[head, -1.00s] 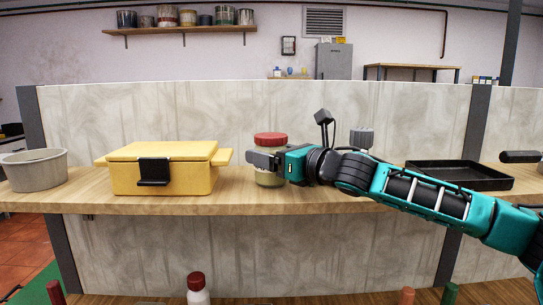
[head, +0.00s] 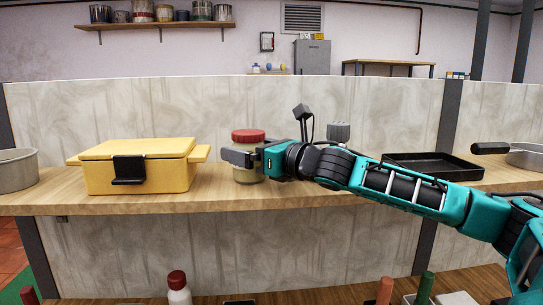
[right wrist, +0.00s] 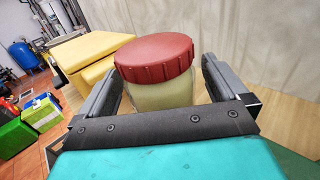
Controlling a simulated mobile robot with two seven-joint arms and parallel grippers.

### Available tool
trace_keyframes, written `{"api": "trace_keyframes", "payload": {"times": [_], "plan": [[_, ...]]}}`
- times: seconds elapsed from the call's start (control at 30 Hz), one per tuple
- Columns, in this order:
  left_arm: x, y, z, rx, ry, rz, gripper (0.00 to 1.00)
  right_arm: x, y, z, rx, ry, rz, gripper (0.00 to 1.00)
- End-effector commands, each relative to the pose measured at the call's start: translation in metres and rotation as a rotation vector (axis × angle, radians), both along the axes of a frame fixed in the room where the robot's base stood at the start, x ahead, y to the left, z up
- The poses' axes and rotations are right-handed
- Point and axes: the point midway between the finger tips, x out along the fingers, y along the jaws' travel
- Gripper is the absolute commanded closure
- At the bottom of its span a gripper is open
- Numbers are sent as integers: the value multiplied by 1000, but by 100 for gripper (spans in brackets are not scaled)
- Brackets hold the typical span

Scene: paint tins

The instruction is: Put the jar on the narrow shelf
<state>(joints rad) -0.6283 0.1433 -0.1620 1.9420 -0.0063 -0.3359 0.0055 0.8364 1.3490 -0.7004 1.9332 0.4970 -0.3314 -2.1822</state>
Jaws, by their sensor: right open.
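The jar (head: 249,137) has a red lid and pale yellowish contents. It stands upright on the narrow wooden shelf (head: 216,203), right of the yellow box. My right gripper (head: 240,158) is at the jar's height, with its fingers on either side of it. In the right wrist view the jar (right wrist: 160,95) is between the two open fingers, and a gap shows beside it. The gripper hides part of the jar's middle in the head view. My left gripper is out of view.
A yellow box (head: 135,175) with a black latch stands left of the jar. A grey round pan (head: 17,171) is at the far left. A black tray (head: 432,167) lies on the right, behind my right arm. A red-capped bottle (head: 178,290) stands on a lower surface in front.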

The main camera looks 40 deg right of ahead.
Motion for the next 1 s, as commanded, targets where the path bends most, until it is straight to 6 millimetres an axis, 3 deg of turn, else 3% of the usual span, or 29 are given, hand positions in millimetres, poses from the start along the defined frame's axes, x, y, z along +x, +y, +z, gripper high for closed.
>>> {"api": "trace_keyframes", "payload": {"times": [0.7,1.0], "plan": [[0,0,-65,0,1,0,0,-87,-21,-5,-8,1,-1,0],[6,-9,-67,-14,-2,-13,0,-109,-26,-2,-1,2,1,0]]}}
